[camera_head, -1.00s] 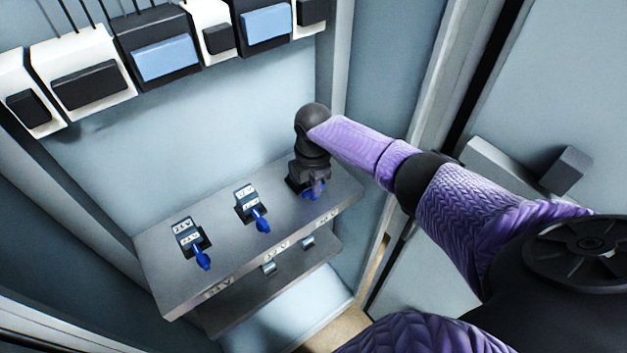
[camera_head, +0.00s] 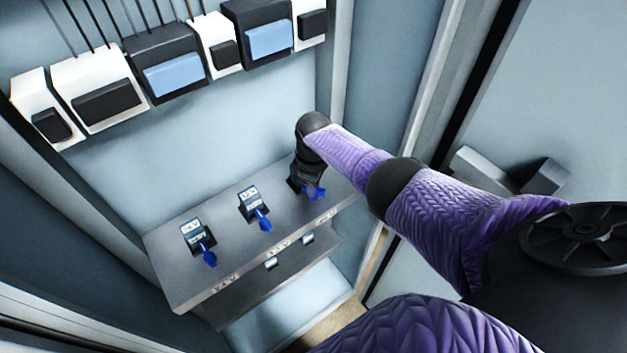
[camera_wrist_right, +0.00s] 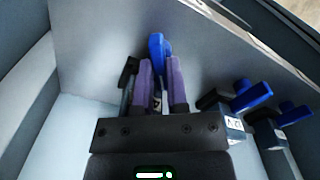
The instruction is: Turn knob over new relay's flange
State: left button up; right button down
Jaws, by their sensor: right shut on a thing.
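Three relays with white labels and blue knobs stand in a row on the grey shelf (camera_head: 185,284). The left knob (camera_head: 209,258) and middle knob (camera_head: 264,222) point toward the front of the shelf. My right gripper (camera_head: 311,187) is at the rightmost relay and mostly covers it. The right knob (camera_head: 316,194) shows just below the gripper. In the right wrist view my purple fingers (camera_wrist_right: 160,72) are closed around this blue knob (camera_wrist_right: 157,44), whose end stands out past the fingertips. A bit of white label shows between them. The relay's flange is hard to make out. My left gripper is out of view.
A row of black, white and blue modules (camera_head: 170,70) with wires hangs on the back wall above. A lower ledge (camera_head: 240,300) runs under the shelf. The cabinet's right side wall and frame (camera_head: 425,90) stand close to my right arm.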

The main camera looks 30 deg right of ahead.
jog(key=m, duration=0.3)
jog(key=shift+r+m+p, duration=0.1)
jog(key=shift+m+p, duration=0.2)
jog(key=shift+p, duration=0.05)
jog(key=shift+m, duration=1.4)
jog(key=c, duration=0.9)
grip_release()
notch_tip(320, 180, up, 10)
jog(key=p, duration=0.6)
